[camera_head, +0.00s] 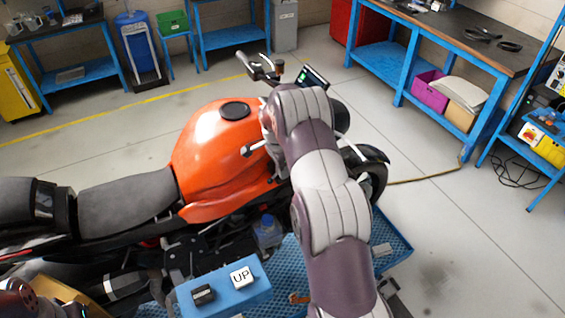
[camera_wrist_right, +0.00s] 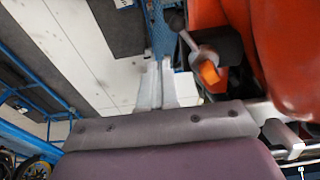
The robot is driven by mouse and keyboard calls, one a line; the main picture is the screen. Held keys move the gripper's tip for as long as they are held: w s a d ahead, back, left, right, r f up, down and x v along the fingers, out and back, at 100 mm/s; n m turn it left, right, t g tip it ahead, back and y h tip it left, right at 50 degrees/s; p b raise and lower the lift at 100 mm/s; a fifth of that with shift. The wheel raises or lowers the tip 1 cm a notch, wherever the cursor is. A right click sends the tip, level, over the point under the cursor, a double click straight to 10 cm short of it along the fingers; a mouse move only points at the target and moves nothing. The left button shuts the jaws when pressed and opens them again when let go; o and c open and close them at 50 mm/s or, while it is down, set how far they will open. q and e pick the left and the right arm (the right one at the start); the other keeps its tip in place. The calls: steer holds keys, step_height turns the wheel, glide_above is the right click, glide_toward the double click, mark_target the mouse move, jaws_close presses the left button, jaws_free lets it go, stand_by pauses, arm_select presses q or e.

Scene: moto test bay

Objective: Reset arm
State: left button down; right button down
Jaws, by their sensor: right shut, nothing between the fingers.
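My right arm (camera_head: 325,210) rises from the bottom of the head view and reaches over the near side of the orange motorcycle (camera_head: 215,140). In the head view its gripper is mostly hidden by the arm and cannot be made out clearly. In the right wrist view the right gripper (camera_wrist_right: 161,85) has its pale fingers together and empty. A handlebar lever with a dark round end (camera_wrist_right: 177,20) and an orange part (camera_wrist_right: 209,73) are just right of the fingers; I cannot tell if they touch. My left gripper is not in view.
The motorcycle stands on a blue platform (camera_head: 395,240). A blue box (camera_head: 225,290) with an UP button (camera_head: 242,277) and a dark button (camera_head: 203,294) is in front. A workbench (camera_head: 440,40) stands at back right. Open grey floor (camera_head: 460,230) lies to the right.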

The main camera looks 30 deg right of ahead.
step_height(320, 180, up, 4)
steer(key=shift+f+p, duration=0.15)
steer(key=shift+p, duration=0.45)
